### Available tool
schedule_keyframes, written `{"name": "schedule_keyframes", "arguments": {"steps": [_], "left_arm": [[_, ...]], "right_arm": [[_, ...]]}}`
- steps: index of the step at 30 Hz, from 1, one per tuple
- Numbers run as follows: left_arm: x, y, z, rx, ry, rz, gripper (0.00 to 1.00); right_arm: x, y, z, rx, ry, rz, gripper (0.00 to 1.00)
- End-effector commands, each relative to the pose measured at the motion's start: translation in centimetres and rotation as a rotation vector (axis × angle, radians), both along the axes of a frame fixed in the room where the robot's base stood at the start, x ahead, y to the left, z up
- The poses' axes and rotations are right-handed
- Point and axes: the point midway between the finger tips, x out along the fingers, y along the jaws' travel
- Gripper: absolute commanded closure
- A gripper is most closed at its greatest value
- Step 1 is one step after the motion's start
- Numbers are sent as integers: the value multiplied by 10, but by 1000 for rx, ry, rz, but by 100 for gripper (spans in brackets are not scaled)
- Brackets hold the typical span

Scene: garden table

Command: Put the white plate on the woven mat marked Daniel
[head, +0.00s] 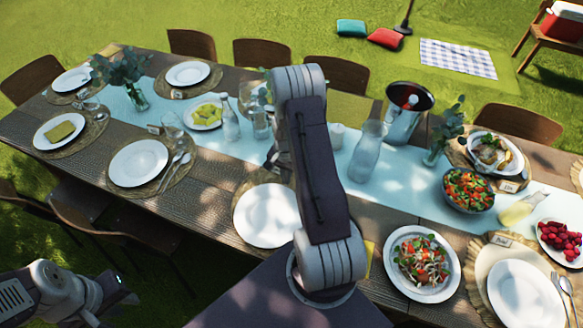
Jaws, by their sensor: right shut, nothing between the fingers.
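A bare white plate (262,218) lies near the table's front edge, left of my right arm, which covers its right side. A woven mat (252,180) shows behind that plate, partly covered by plate and arm. Other white plates lie on woven mats at the left (138,163) and right (520,295). I cannot read Daniel on any name card; one card (503,240) is at the right mat. My right gripper (273,158) shows only in part behind my right arm, left of it, shut and empty. My left arm is at the bottom left; its fingertips are out of view.
A salad plate (421,264), a salad bowl (468,190) and a raspberry plate (561,240) crowd the right. A glass carafe (367,152) and metal ice bucket (405,112) stand behind my right arm. Glasses and a bottle (229,118) stand mid-table. Chairs surround the table.

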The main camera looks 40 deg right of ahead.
Motion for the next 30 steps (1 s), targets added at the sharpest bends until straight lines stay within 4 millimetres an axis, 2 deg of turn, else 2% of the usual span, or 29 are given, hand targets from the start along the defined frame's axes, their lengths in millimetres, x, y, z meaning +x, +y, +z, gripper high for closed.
{"name": "schedule_keyframes", "arguments": {"steps": [3, 6, 12, 17, 27, 29, 30], "left_arm": [[0, 0, -12, 0, 1, 0, 76], [0, 0, -17, 0, 1, 0, 76], [0, 0, -21, 0, 0, 0, 76], [0, 0, -22, 0, 0, 0, 76], [0, 0, -21, 0, 0, 0, 76], [0, 0, -21, 0, 0, 0, 76], [0, 0, -21, 0, 0, 0, 76]], "right_arm": [[15, -31, -5, -2, -4, -4, 100], [24, -52, -4, -2, -3, -2, 100], [36, -77, -2, -1, -2, 0, 100], [38, -82, -1, -1, 0, 0, 100], [40, -80, 0, 0, 0, 6, 100], [49, -73, 4, -6, -10, 30, 100], [61, -67, 16, -20, -30, 56, 100]]}}
